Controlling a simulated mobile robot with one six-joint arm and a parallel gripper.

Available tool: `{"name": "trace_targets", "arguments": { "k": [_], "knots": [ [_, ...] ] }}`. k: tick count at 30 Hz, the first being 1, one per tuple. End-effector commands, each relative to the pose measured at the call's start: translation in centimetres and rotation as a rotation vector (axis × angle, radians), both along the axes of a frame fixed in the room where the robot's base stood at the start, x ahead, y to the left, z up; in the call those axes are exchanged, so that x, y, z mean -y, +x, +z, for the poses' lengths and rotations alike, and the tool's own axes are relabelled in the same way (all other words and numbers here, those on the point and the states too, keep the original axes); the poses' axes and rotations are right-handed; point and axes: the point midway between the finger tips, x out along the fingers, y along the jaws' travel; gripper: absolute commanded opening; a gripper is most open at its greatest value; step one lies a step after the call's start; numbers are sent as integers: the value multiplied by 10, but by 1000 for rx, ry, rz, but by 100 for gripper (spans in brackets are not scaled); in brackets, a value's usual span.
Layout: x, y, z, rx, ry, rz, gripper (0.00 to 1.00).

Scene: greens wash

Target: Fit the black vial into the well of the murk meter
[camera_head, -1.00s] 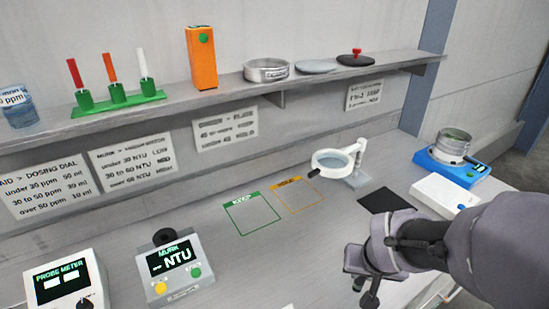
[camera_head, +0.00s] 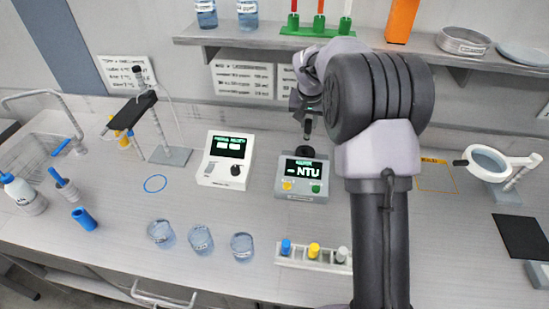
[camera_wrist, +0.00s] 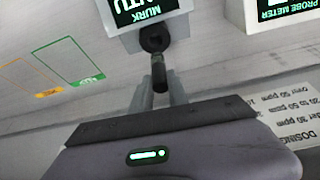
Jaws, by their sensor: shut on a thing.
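The murk meter (camera_head: 302,187), a grey box with an "NTU" screen and a yellow and a green button, stands on the bench in the head view. Its well (camera_head: 305,152) is a round black collar at the back of its top. My gripper (camera_head: 307,113) is above the well, shut on the black vial (camera_head: 307,129), which points down. In the wrist view the vial (camera_wrist: 158,74) sits between my two fingers (camera_wrist: 160,86), its end close to the well (camera_wrist: 154,39). I cannot tell whether the vial touches the collar.
The probe meter (camera_head: 226,160) stands just left of the murk meter. A rack with coloured caps (camera_head: 313,259) and several beakers (camera_head: 200,240) are in front. The shelf (camera_head: 350,45) with a green stand (camera_head: 318,31) runs above and behind my gripper.

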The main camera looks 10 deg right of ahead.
Motion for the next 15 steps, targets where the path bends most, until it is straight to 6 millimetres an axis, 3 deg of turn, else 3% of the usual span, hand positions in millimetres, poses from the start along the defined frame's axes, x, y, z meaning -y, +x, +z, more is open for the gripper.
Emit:
{"name": "trace_targets", "arguments": {
  "k": [15],
  "knots": [
    [0, 0, -101, -2, 0, -1, 0]
  ]
}}
